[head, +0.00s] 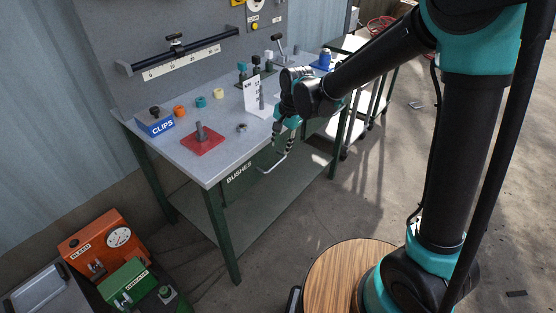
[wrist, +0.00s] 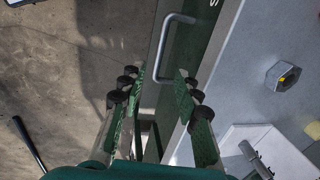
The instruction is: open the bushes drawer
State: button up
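The bushes drawer (head: 240,174) is a dark green front under the bench top, lettered BUSHES, and looks shut. Its grey bar handle (head: 268,171) sticks out from the front. In the wrist view the handle (wrist: 162,48) lies ahead of my fingertips, roughly in line with the gap between them, and the drawer front (wrist: 197,42) is beside it. My gripper (head: 281,139) points down close to the handle at the bench's front edge. In the wrist view my gripper (wrist: 158,84) has its fingers apart with nothing held. I cannot tell whether it touches the handle.
The grey bench top (head: 215,160) holds a blue CLIPS box (head: 155,125), a red plate with a post (head: 203,140), a white card (head: 252,95) and a hex nut (wrist: 284,77). A lower shelf (head: 235,210) is empty. Orange and green machines (head: 105,242) stand at lower left.

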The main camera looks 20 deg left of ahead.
aim_at(277, 163)
jog(key=f, duration=0.3)
jog(key=a+f, duration=0.1)
jog(key=f, duration=0.4)
jog(key=shift+w+a+f, duration=0.3)
jog(key=shift+c, duration=0.3)
grip_shut()
